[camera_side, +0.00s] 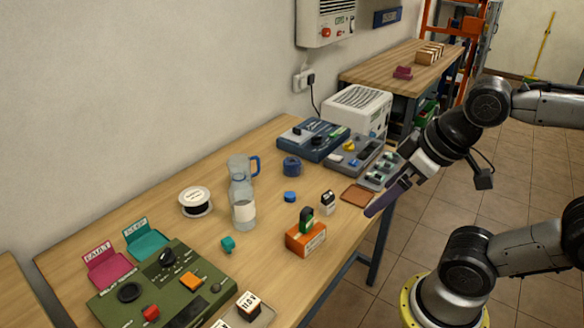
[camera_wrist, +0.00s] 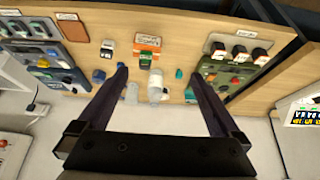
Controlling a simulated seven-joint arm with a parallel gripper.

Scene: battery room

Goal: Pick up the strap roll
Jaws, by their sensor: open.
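The strap roll appears to be the dark blue ring-shaped roll (camera_side: 291,166) lying on the wooden table, right of the clear jug and in front of the blue device. In the wrist view a small blue shape just left of the left finger looks like this roll (camera_wrist: 98,76). My gripper (camera_side: 373,210) is at the table's right front edge, well to the right of the roll and apart from it. In the wrist view my gripper (camera_wrist: 158,73) has its two fingers wide apart, with nothing held between them.
A clear jug (camera_side: 238,168) and a bottle (camera_side: 243,206) stand left of the roll. A small blue piece (camera_side: 290,197) lies in front of it. Grey devices (camera_side: 355,155) stand right.

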